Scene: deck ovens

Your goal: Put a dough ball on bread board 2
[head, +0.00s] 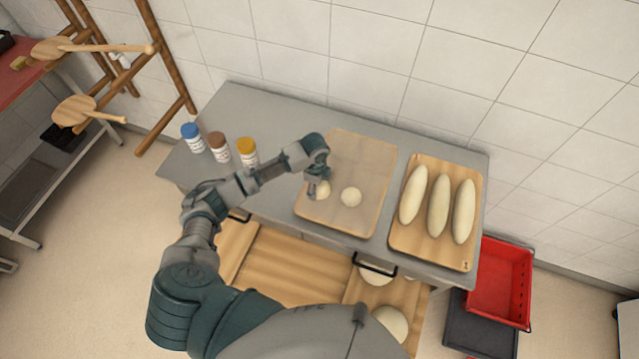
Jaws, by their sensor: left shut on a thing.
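My left gripper (317,188) is shut on a dough ball (323,191), pale and partly hidden by the fingers. It is low over the left part of a wooden board (363,150); I cannot tell whether the ball touches the board. A second round dough ball (351,197) lies on this board, just right of the gripper. No number is readable on this board. Another wooden board (408,243) to the right bears three long dough loaves (438,205) and a small dark mark too small to read surely. My right gripper is out of view.
Three jars with blue, brown and yellow lids (220,149) stand on the left of the grey counter (270,112). Below its front edge are an open wooden drawer (290,265) and more round dough (390,322). A red crate (500,282) stands at the right.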

